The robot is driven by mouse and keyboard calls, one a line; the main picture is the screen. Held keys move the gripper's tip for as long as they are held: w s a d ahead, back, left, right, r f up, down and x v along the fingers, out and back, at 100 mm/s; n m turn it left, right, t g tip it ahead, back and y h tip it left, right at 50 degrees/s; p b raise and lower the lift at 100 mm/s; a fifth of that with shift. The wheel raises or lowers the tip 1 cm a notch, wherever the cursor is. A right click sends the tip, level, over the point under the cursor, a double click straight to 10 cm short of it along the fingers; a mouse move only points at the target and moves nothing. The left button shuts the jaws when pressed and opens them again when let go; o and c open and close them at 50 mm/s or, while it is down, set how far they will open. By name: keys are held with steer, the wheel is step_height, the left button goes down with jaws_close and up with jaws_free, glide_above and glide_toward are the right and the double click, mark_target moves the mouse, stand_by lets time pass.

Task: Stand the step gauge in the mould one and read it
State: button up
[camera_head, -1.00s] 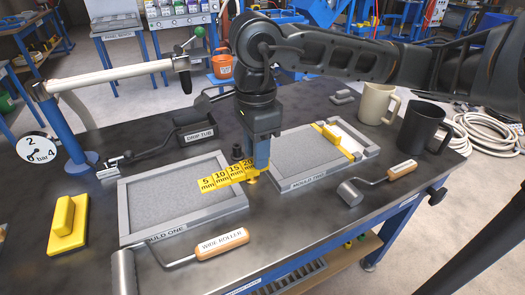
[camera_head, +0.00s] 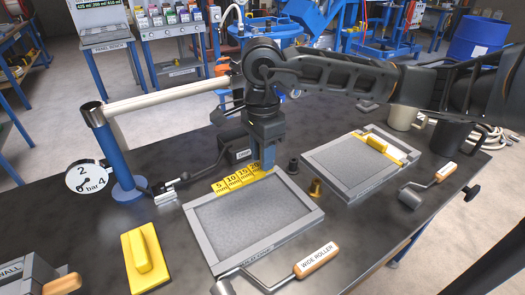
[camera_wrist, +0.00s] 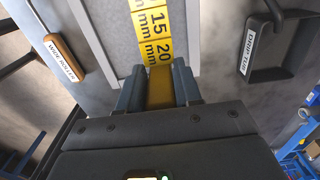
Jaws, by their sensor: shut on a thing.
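My gripper (camera_head: 264,163) is shut on the yellow step gauge, holding it by its end near the 20 mm mark. The step gauge (camera_head: 234,182) has steps marked 5, 10, 15 and 20 mm and shows at the far edge of mould one in the head view. In the wrist view the gauge (camera_wrist: 153,30) runs forward from between the fingers (camera_wrist: 158,88). Mould one (camera_head: 310,217) is a grey frame around a flat grey surface. I cannot tell whether the gauge touches the mould.
A wide roller (camera_head: 316,260) lies in front of mould one. Mould two (camera_head: 349,190), with a yellow piece (camera_head: 371,143) on it, lies to the right. The drip tub (camera_head: 237,157) is behind my gripper. A yellow float (camera_head: 146,258) and a pressure gauge (camera_head: 90,179) are at left.

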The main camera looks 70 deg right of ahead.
steer(key=b, duration=0.3)
glide_above(262, 193)
step_height(262, 193, down, 7)
steer(key=shift+s+a+f, duration=0.1)
steer(key=shift+f, duration=0.05)
step_height(262, 193, down, 2)
steer(key=shift+f+b, duration=0.1)
steer(key=shift+b, duration=0.95)
steer(key=shift+f+b, duration=0.15)
steer(key=shift+b, duration=0.25)
steer(key=o, duration=1.1)
steer(key=shift+o, duration=0.2)
steer(key=shift+r, duration=3.95)
steer(key=shift+s, duration=0.1)
